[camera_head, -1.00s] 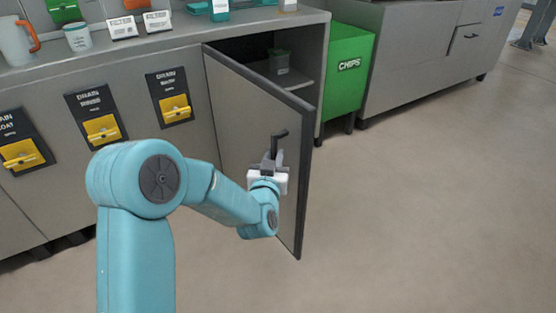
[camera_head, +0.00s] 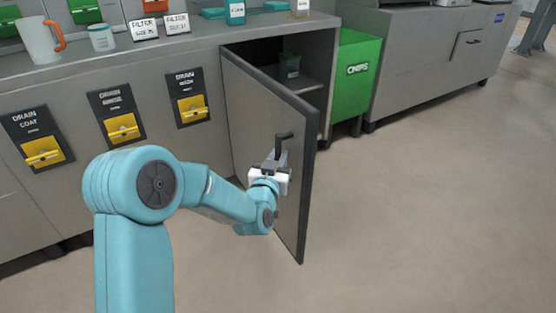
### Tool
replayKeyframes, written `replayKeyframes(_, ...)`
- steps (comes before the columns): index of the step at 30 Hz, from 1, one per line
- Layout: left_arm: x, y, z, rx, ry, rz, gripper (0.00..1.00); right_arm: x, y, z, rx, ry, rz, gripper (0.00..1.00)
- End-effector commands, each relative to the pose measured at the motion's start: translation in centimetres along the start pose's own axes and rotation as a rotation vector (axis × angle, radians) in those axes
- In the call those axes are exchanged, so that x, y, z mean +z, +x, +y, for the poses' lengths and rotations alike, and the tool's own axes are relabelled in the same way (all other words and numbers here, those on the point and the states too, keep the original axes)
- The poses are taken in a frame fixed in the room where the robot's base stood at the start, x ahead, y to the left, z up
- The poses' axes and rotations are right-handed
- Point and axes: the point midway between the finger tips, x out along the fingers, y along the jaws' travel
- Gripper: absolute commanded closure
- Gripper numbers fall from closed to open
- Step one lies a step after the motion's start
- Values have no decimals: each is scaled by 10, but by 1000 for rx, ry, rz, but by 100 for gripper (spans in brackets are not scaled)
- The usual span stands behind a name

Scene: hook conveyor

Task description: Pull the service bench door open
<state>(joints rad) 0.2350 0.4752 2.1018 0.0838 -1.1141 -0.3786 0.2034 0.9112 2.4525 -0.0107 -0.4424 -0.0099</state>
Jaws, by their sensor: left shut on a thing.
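The service bench door (camera_head: 262,120) is a grey panel with a dark edge. It is hinged on its left and stands well open, swung out from the bench (camera_head: 160,62). A dark handle (camera_head: 284,137) sits near the door's free edge. My left gripper (camera_head: 277,162) is shut on the handle, and its fingertips are partly hidden by its own white body. Behind the door, the opening shows a shelf with a small dark green container (camera_head: 290,66). My right gripper is not in view.
A green CHIPS bin (camera_head: 357,78) stands right of the opening. Yellow drain handles (camera_head: 194,108) line the bench front at left. The floor at right is clear.

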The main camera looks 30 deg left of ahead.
Motion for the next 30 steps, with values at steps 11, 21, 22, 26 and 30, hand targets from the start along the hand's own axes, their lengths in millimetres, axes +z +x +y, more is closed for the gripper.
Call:
replayKeyframes(11,-5,4,-8,-22,0,13,100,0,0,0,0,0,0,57)
replayKeyframes(21,-4,2,-6,-15,-1,11,60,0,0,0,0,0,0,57)
replayKeyframes(22,-4,2,-6,-14,-1,11,60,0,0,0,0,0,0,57)
replayKeyframes(26,-3,1,-6,-12,-2,9,60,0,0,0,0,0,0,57)
replayKeyframes(30,-2,1,-5,-10,-1,7,60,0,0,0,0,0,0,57)
